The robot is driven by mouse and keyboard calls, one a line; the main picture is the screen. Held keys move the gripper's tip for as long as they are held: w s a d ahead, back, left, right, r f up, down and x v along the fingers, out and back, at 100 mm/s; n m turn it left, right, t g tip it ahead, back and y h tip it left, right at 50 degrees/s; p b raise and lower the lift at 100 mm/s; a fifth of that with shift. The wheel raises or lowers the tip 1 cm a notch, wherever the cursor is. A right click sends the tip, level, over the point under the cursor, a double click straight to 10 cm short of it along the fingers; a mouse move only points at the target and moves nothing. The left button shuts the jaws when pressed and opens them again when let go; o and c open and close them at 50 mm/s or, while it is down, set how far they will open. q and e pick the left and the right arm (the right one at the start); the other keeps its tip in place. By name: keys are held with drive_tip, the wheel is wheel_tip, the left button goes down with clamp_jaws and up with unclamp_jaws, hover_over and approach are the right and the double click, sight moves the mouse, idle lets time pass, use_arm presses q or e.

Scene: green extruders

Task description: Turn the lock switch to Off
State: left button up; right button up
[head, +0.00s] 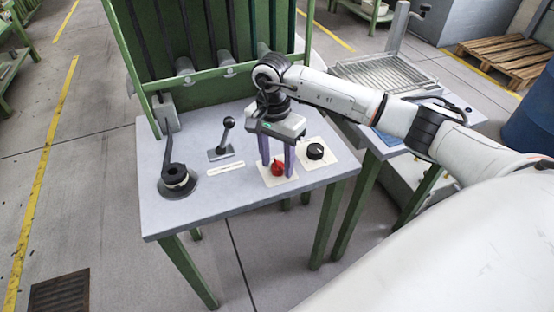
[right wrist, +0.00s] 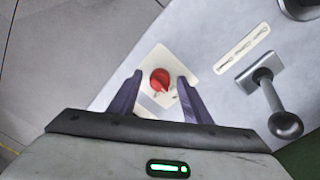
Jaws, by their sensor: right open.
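A red rotary switch (head: 278,169) on a cream plate sits near the front edge of the grey table (head: 215,200). It also shows in the right wrist view (right wrist: 160,80), between and just beyond my fingertips. A black rotary knob (head: 315,151) on its own cream plate is to its right in the head view. The labels on the plates are too small to read. My right gripper (head: 276,172) is open and points down over the red switch, its purple fingers on either side of it. In the right wrist view the fingers (right wrist: 161,78) look clear of the switch. My left gripper is not in view.
A black lever (head: 227,133) stands on the table left of the red switch, with a label strip (head: 226,167) in front. A round black fitting (head: 175,177) sits farther left. A green rack (head: 205,50) rises behind. A metal tray (head: 385,75) is at back right.

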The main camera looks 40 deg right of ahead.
drive_tip(key=c, duration=1)
drive_tip(key=shift+m, duration=0.4)
drive_tip(key=m+b, duration=0.1)
drive_tip(key=m, duration=0.4)
drive_tip(key=shift+w+d+m, duration=0.1)
drive_tip(key=shift+m, duration=0.2)
drive_tip(key=m, duration=0.5)
drive_tip(key=shift+y, duration=0.3)
drive_tip(key=shift+m, duration=0.4)
drive_tip(key=o, duration=1)
